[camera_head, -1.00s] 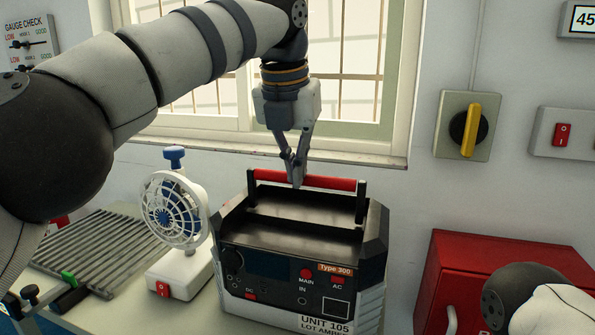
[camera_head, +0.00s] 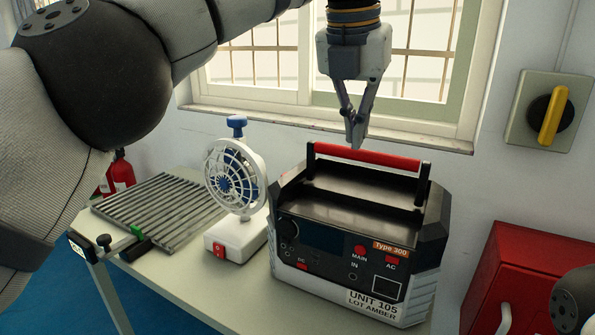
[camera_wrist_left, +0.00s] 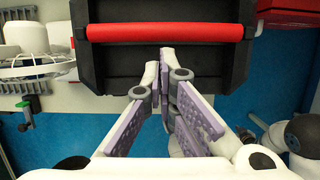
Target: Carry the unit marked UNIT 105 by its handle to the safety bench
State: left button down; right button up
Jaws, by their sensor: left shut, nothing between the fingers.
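The unit marked UNIT 105 (camera_head: 335,262) stands upright on the bench, a black and grey case with its label on the lower front. Its red handle (camera_head: 385,159) runs across the top between two black posts and also shows in the left wrist view (camera_wrist_left: 200,33). My left gripper (camera_head: 356,146) points down at the handle, its tips close together with nothing between them. In the left wrist view its tips (camera_wrist_left: 161,54) lie just below the handle bar, not around it. My right gripper is out of view. I see no safety bench that I can identify.
A small white fan (camera_head: 237,182) stands close left of the unit. A ribbed grey rack (camera_head: 155,208) lies further left on the bench (camera_head: 185,286). A red cabinet (camera_head: 525,270) is at the right. A wall switch with a yellow handle (camera_head: 549,115) hangs above it.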

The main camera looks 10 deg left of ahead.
pick_arm(q)
jog(key=s+a, duration=0.3)
jog(key=s, duration=0.6)
jog(key=s+a, duration=0.2)
jog(key=s, duration=0.7)
jog(key=shift+a, duration=0.4)
jog(key=shift+f, duration=0.1)
